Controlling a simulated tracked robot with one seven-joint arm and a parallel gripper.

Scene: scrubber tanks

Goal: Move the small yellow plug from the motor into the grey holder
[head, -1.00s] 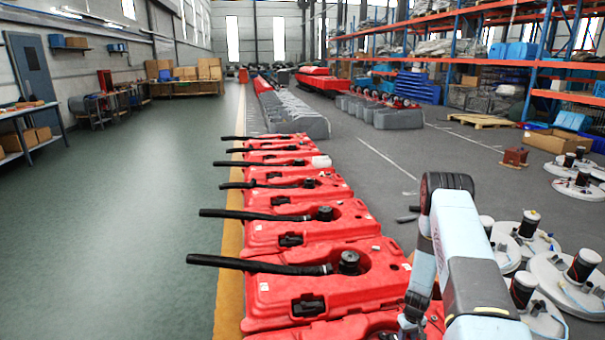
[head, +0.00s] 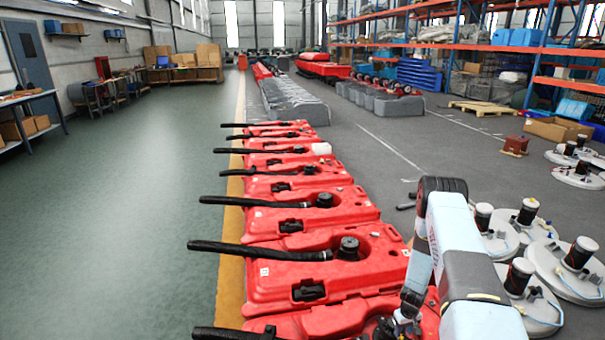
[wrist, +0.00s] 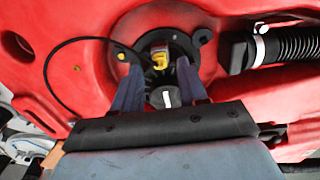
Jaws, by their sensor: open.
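In the wrist view my gripper (wrist: 158,78) reaches into a round recess in a red tank (wrist: 60,30), its two fingers spread apart. The small yellow plug (wrist: 160,61) shows between and just beyond the fingertips, at the dark motor part in the recess. I see a gap between the fingers and the plug. A black round part with a white mark (wrist: 167,97) sits between the fingers, nearer the palm. In the head view my gripper (head: 396,328) is low over the nearest red tank, its tips hard to make out. I cannot pick out the grey holder.
A ribbed black hose (wrist: 290,44) joins the tank at the right of the wrist view. A thin black cable (wrist: 52,80) loops on the left. Red tanks with black hoses (head: 260,250) stand in a row. White round units (head: 540,300) lie right of my arm.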

